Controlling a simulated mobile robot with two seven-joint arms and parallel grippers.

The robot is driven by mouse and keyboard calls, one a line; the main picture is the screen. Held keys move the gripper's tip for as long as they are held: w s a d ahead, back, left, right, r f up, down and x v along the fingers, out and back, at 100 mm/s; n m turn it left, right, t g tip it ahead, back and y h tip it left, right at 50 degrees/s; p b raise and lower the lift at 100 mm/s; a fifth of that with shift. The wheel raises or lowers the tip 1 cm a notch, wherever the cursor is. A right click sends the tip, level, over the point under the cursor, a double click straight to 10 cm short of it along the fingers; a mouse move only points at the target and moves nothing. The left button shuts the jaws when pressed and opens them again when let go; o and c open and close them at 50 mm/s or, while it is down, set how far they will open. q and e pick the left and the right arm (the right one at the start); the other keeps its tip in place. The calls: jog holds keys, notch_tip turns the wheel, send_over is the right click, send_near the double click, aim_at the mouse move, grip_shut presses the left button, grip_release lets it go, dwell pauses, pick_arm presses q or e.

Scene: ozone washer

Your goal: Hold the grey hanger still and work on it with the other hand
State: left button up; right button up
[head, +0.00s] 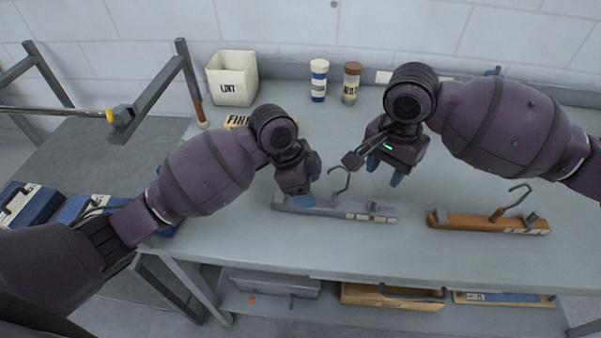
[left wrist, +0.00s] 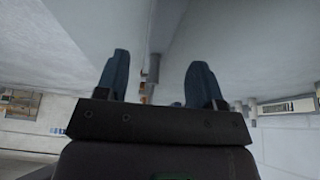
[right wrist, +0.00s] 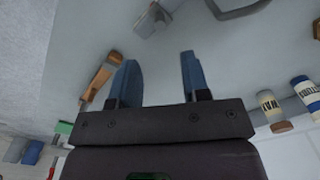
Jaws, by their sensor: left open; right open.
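The grey hanger (head: 335,209) lies on the table in the middle of the head view, with a dark hook rising from it, a clip at its right and a pale label. My left gripper (head: 303,201) is open at the hanger's left end. In the left wrist view the grey bar (left wrist: 154,68) runs between the two open blue fingers, with gaps on both sides. My right gripper (head: 384,172) is open and empty, above and behind the hanger's right part. In the right wrist view nothing sits between its fingers (right wrist: 155,75).
A brown hanger (head: 490,223) lies to the right on the table. A white bin (head: 232,78) and two jars, blue-white (head: 319,80) and brown-capped (head: 351,83), stand at the back. A grey frame (head: 160,90) is at the left. The table's front strip is clear.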

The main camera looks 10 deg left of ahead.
pick_arm(q)
jog(key=shift+x, duration=2.7)
